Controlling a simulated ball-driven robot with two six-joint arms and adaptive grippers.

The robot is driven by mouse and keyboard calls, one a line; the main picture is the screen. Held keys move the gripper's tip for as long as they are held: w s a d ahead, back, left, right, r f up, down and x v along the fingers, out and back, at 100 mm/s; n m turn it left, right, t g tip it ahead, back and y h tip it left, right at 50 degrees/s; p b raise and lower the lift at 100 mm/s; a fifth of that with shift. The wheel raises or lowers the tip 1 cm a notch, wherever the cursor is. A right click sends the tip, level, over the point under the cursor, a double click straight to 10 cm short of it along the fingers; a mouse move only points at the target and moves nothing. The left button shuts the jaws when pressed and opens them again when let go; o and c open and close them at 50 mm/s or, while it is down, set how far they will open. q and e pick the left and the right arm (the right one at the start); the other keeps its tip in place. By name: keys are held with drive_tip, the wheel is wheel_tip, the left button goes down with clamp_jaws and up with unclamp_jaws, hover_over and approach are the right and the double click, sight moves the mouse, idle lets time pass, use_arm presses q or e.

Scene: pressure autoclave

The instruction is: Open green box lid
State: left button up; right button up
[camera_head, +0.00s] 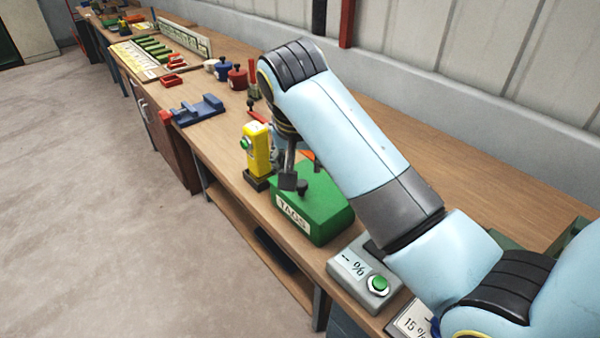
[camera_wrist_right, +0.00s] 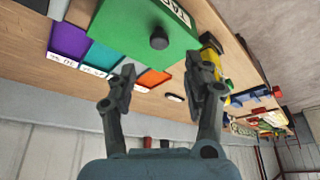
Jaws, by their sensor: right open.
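The green box (camera_head: 325,213) stands on the bench with a white "TAGS" label on its front. Its lid looks closed and has a dark knob on top. In the right wrist view the green lid (camera_wrist_right: 120,25) and its round dark knob (camera_wrist_right: 158,39) are ahead of the fingers. My right gripper (camera_head: 290,180) is over the box beside the knob, partly hidden by its own arm. In the wrist view its two fingers (camera_wrist_right: 163,88) are apart with nothing between them, and the knob is beyond the gap. My left gripper is not in view.
A yellow device with a green button (camera_head: 257,148) stands close beside the box. A grey box with a green button (camera_head: 362,278) is on the near side. Purple (camera_wrist_right: 70,42), teal and orange trays show in the wrist view. Blue and red jars (camera_head: 237,77) stand farther along.

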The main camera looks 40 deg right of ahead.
sight(301, 183)
drive_tip(key=x, duration=0.5)
drive_tip(key=shift+d+f, duration=0.1)
drive_tip(key=x, duration=0.3)
drive_tip(key=shift+f, duration=0.15)
drive_tip(key=shift+c, duration=0.2)
drive_tip(key=c, duration=0.5)
clamp_jaws()
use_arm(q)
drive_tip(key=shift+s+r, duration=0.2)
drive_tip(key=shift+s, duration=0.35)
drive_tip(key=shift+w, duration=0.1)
